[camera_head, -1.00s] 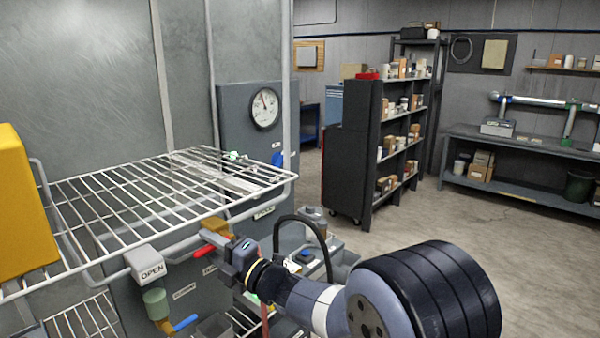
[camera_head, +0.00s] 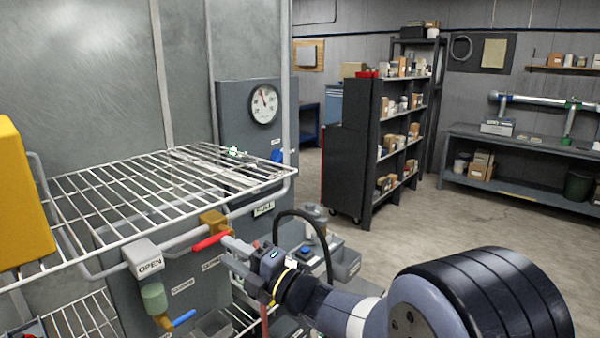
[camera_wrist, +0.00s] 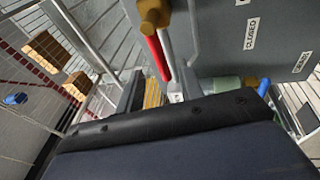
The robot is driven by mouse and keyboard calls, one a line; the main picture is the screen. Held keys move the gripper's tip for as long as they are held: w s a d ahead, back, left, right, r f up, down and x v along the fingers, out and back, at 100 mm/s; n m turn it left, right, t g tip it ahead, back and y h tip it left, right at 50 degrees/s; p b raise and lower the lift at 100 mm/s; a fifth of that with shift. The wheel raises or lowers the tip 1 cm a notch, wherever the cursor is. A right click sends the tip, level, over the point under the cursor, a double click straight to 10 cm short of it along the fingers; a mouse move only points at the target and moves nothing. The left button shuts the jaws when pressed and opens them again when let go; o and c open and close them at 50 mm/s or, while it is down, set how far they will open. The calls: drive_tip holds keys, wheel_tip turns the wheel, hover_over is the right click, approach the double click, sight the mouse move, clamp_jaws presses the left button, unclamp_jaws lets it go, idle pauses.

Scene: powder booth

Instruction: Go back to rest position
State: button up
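My gripper (camera_head: 243,257) is in front of the booth panel, below the wire rack. In the wrist view its two dark fingers (camera_wrist: 160,92) stand apart with a gap between them, so it is open. A red-handled lever (camera_head: 210,241) on a brass valve body (camera_head: 213,221) lies just beyond the fingertips. It also shows in the wrist view, where the red handle (camera_wrist: 158,55) and a pale grey bar beside it point toward the gap. I cannot tell whether a finger still touches the lever. Nothing is seen gripped.
The wire rack (camera_head: 130,205) overhangs just above and left. Grey bins (camera_head: 345,262) and a black hose (camera_head: 325,235) are close behind. Floor at right is open.

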sight(211, 244)
drive_tip(key=p+x, duration=0.2)
drive_tip(key=x, duration=0.4)
drive_tip(key=shift+a+r, duration=0.15)
drive_tip(key=shift+a, duration=0.05)
drive_tip(key=shift+w+f+n+b, duration=0.15)
drive_tip(key=shift+f+n+b, duration=0.3)
drive_tip(key=shift+f+n, duration=0.05)
drive_tip(key=shift+d+f+n+g, duration=0.1)
drive_tip(key=shift+n+g, duration=0.3)
drive_tip(key=shift+n, duration=0.5)
